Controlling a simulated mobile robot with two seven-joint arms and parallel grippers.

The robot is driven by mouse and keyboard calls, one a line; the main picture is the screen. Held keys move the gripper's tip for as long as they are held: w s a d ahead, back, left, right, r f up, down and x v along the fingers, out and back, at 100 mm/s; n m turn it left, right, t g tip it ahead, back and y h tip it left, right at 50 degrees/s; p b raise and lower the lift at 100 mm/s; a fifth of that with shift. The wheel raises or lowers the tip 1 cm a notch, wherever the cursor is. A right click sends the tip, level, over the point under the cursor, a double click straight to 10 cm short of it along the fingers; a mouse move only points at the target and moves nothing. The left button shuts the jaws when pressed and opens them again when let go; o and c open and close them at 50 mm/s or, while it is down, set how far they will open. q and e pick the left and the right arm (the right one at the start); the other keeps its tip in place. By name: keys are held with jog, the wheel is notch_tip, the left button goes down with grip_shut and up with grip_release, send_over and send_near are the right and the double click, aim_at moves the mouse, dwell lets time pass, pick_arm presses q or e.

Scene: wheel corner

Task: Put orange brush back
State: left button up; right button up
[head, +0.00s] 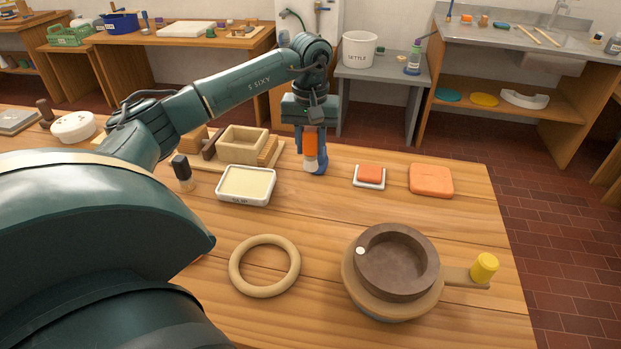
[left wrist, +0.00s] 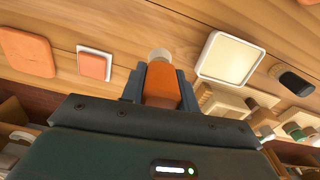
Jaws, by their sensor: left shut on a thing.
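My left gripper (head: 313,160) points down over the back of the near table and is shut on the orange brush (head: 310,144). The brush hangs upright between the blue fingers, pale tip downward. I cannot tell whether the tip touches the table. In the left wrist view the gripper (left wrist: 160,88) closes around the orange handle (left wrist: 161,84), with the pale tip (left wrist: 160,55) beyond it. A wooden holder with compartments (head: 243,145) stands just left of the gripper. My right gripper is not in view.
A white tray of cream slip (head: 246,184) and a dark-topped tool (head: 182,172) stand to the left. An orange block in a white dish (head: 369,176) and an orange slab (head: 431,180) lie right. A wooden ring (head: 264,265) and a wheel with yellow knob (head: 484,267) are in front.

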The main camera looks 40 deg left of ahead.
aim_at(309, 129)
pick_arm(q)
notch_tip(309, 129, down, 9)
jog(key=shift+f+p, duration=0.1)
jog(key=shift+p, duration=0.3)
jog(key=shift+f, duration=0.2)
jog(key=o, duration=1)
jog(key=shift+r, duration=0.1)
jog(key=shift+c, duration=0.2)
notch_tip(309, 129, up, 13)
jog(key=shift+s+a+r+b, duration=0.1)
jog(key=shift+a+b, duration=0.05)
jog(key=shift+b, duration=0.6)
